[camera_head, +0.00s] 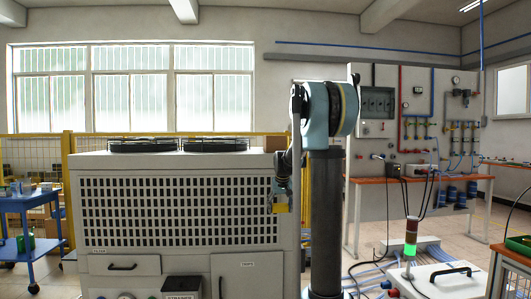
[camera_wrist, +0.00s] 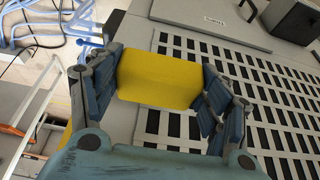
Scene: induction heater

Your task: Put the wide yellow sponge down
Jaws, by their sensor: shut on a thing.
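The wide yellow sponge (camera_wrist: 160,78) is a plain yellow block in the wrist view. My gripper (camera_wrist: 160,85) is shut on it, with one finger against each of its short ends. In the head view the sponge (camera_head: 280,208) shows small and partly covered at the end of my gripper (camera_head: 280,196). It is in front of the slotted face of the large grey cabinet. In the wrist view that slotted face lies beyond the sponge. I cannot tell how far apart they are.
The grey cabinet (camera_head: 110,256) has fans on top and drawers below. A blue cart (camera_head: 30,206) stands at the left. A workbench (camera_head: 370,181) with a pipe panel is at the right. A signal lamp (camera_head: 411,236) and a white case (camera_head: 448,283) are at the lower right, near cables.

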